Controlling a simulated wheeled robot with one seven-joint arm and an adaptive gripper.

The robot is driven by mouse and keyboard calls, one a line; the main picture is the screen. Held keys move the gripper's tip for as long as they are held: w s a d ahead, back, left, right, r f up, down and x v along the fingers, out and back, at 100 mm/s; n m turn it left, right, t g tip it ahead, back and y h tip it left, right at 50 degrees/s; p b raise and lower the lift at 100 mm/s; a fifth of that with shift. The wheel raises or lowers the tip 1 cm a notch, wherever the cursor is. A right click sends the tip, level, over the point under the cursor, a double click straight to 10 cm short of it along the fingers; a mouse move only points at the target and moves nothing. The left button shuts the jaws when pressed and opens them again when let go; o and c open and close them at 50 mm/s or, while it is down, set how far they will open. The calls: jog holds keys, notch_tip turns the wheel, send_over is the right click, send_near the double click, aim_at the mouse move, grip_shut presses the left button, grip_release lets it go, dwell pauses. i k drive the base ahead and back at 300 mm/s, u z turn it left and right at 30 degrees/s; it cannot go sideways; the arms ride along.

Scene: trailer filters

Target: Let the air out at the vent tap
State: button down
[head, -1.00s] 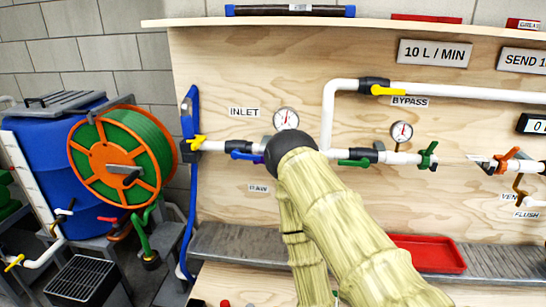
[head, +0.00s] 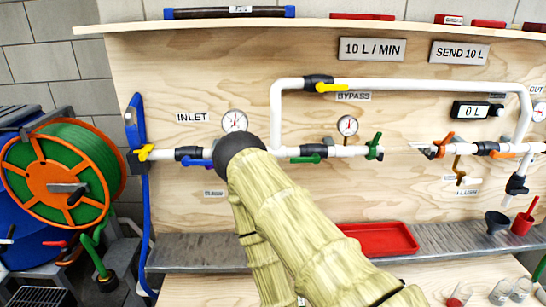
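A small brass tap (head: 460,171) hangs below the white pipe on the right of the plywood panel, left of the orange-handled valve (head: 488,148). Small labels (head: 466,193) beside it are too small to read clearly now; one read as a vent label and one as FLUSH a moment earlier. Whether the tap is open or shut I cannot tell. My sleeved arm rises from the bottom to a dark joint in front of the pipe near the inlet, left of the tap. My gripper is not visible.
A pressure gauge (head: 347,125) and green-handled valve (head: 374,147) stand left of the tap. The yellow-handled bypass valve (head: 321,86) is above. A hose reel (head: 64,178) is at left.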

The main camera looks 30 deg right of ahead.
aim_at(466, 180)
jog(key=k, duration=0.6)
jog(key=z, duration=0.55)
jog(key=i, duration=0.8)
jog(key=z, duration=1.25)
jog(key=i, duration=0.6)
jog(key=z, duration=0.65)
